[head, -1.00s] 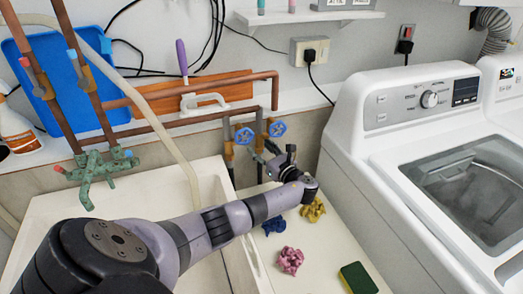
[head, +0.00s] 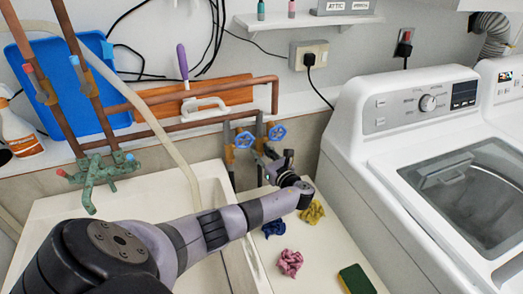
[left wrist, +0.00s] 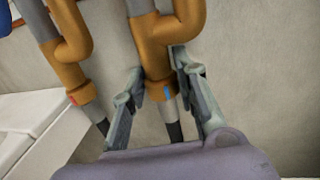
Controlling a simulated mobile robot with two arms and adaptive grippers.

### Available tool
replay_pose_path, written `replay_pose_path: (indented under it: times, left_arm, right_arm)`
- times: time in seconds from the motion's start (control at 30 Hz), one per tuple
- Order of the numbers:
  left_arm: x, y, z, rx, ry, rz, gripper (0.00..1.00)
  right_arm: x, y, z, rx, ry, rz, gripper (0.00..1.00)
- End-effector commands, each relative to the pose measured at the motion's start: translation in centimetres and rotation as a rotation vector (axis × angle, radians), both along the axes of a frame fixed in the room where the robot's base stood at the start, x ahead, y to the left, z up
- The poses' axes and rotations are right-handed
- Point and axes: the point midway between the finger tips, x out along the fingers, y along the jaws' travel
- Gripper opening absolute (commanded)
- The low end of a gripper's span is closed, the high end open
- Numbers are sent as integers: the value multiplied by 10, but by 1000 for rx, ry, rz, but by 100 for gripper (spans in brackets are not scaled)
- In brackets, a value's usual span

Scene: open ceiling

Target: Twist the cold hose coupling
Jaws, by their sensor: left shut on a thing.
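The cold hose coupling (left wrist: 160,92) is a brass collar with a blue mark, at the lower end of the right brass valve in the left wrist view. A dark hose end hangs below it. My left gripper (left wrist: 158,92) has one finger on each side of this collar and is shut on it. In the head view, my left gripper (head: 268,157) is at the right pipe, below the blue valve handle (head: 277,132), and my wrist hides part of the coupling. The neighbouring coupling (left wrist: 82,93) with a red mark is just left of the fingers. My right gripper is not in view.
A second blue handle (head: 245,140) is close to the left. Yellow (head: 312,212), blue (head: 274,228) and pink cloths (head: 290,262) and a sponge (head: 356,279) lie on the counter. A washing machine (head: 345,165) stands to the right.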

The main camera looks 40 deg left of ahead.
Motion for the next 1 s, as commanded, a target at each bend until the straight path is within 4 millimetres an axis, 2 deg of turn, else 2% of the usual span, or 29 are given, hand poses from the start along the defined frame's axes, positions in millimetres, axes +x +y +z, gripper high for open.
replay_pose_path:
  times: [0.03, 0.27, 0.43, 0.7, 0.73, 1.0]
  left_arm:
    - [-2, 1, 8, 3, 6, -37, 0]
    - [-5, 3, 7, 4, 7, -242, 0]
    - [-4, 1, 2, 0, 4, -331, 0]
    - [-4, 1, 0, -1, 2, -335, 0]
    - [-4, 1, 0, -1, 2, -335, 28]
    - [-4, 1, 1, -1, 2, -334, 46]
  right_arm:
    - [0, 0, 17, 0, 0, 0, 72]
    - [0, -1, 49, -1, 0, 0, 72]
    - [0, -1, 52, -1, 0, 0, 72]
    - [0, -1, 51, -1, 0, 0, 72]
    - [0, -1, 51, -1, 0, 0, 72]
    - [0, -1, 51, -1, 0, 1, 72]
